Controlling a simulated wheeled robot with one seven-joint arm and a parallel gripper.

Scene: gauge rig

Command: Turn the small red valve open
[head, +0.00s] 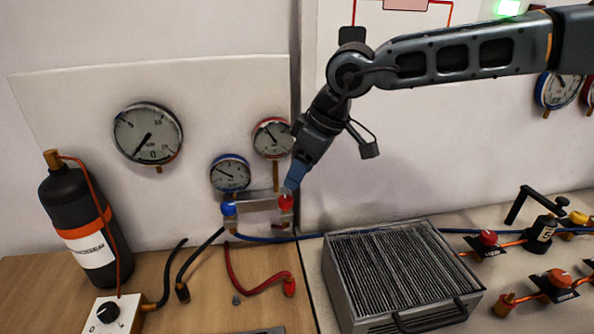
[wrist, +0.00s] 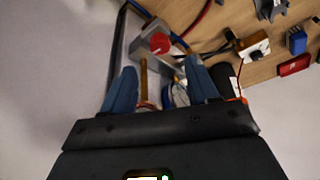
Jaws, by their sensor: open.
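A small red valve knob (head: 286,202) sits at the right end of a grey metal manifold (head: 258,205); a blue knob (head: 228,208) sits at its left end. My gripper (head: 292,185) reaches down from the upper right, its blue fingertips just above the red knob. In the wrist view, my gripper (wrist: 162,78) is open with nothing between its fingers. There the red knob (wrist: 159,43) lies beyond the fingertips, roughly between them, with its round face in sight. I cannot tell whether a finger touches it.
Two small gauges (head: 230,173) (head: 272,138) stand above the manifold, close to my fingers. A black cylinder (head: 85,225) stands at left. A finned grey box (head: 400,270) stands at front right. Hoses lie below the manifold.

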